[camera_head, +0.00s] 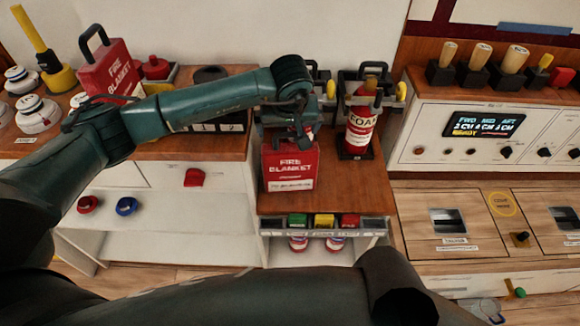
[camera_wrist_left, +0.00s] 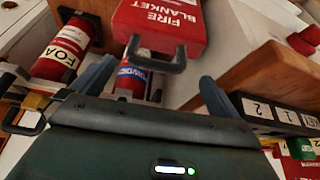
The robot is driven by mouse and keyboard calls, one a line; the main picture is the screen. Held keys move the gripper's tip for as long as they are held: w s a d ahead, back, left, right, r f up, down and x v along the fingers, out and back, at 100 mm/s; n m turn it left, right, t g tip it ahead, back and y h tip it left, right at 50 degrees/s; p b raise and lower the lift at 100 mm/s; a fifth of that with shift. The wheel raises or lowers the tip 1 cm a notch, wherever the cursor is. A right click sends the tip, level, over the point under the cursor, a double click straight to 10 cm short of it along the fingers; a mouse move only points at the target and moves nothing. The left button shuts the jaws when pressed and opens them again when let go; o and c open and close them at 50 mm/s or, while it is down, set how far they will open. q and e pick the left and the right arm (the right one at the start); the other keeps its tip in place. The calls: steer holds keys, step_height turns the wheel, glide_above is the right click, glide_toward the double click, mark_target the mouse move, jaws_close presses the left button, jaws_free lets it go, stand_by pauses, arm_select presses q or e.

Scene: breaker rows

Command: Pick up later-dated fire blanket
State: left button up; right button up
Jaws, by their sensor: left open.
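One red fire blanket box (camera_head: 290,170) with white lettering stands at the front of the lower middle counter. Its black handle (camera_wrist_left: 152,62) shows in the left wrist view. A second red fire blanket box (camera_head: 108,75) with a black handle stands on the left counter. Their dates are too small to read. My left gripper (camera_head: 303,128) is above the middle box. It is open, its two fingers spread on either side of that handle with nothing gripped; the arm partly covers the view. My right gripper is out of view.
A foam extinguisher (camera_head: 360,130) stands in a rack right of the middle box. A powder extinguisher (camera_wrist_left: 130,84) is close behind the box. Numbered tiles (camera_head: 205,127) edge the left counter. The brown counter right of the box is clear.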

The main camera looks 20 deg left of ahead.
mark_target(290, 133)
arm_select(q)
steer(key=x, duration=0.4)
steer(key=shift+d+f, duration=0.25)
steer(key=shift+c, duration=0.2)
steer(key=shift+w+r, duration=0.1)
steer(key=shift+w, duration=0.05)
steer(key=c, duration=1.8)
